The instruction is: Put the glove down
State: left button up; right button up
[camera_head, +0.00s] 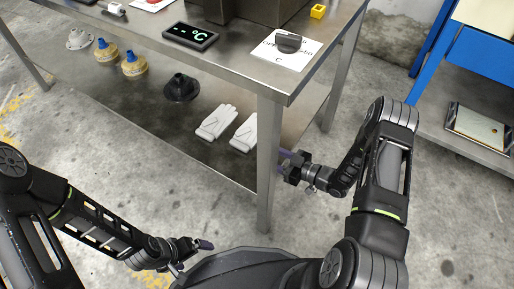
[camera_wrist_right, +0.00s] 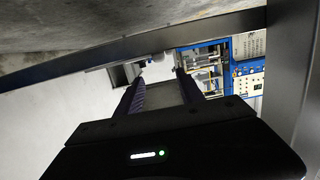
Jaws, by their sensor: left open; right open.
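Two white gloves lie on the lower shelf of the metal table: one glove (camera_head: 215,122) and, to its right, another glove (camera_head: 245,132) partly hidden by the table leg. My right gripper (camera_head: 288,161) is by the front right table leg, to the right of and below the gloves in the head view; the leg hides part of its fingers. In the right wrist view its purple fingers (camera_wrist_right: 160,77) stand apart, open. A small whitish thing beyond the fingertips there is too unclear to name. My left gripper (camera_head: 203,245) is open and low, in front of the table over the floor.
The table leg (camera_head: 268,165) stands close to my right gripper. The shelf (camera_head: 155,105) also holds a dark cone-shaped part (camera_head: 181,88) and yellow-and-blue parts (camera_head: 134,66). A temperature display (camera_head: 190,36) and a knob (camera_head: 288,42) are on the tabletop. A blue-framed bench stands at right.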

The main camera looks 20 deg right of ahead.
jog(key=shift+v, duration=1.2)
pick_arm(q)
jog(key=shift+s+r, duration=0.1)
jog(key=shift+r, duration=0.2)
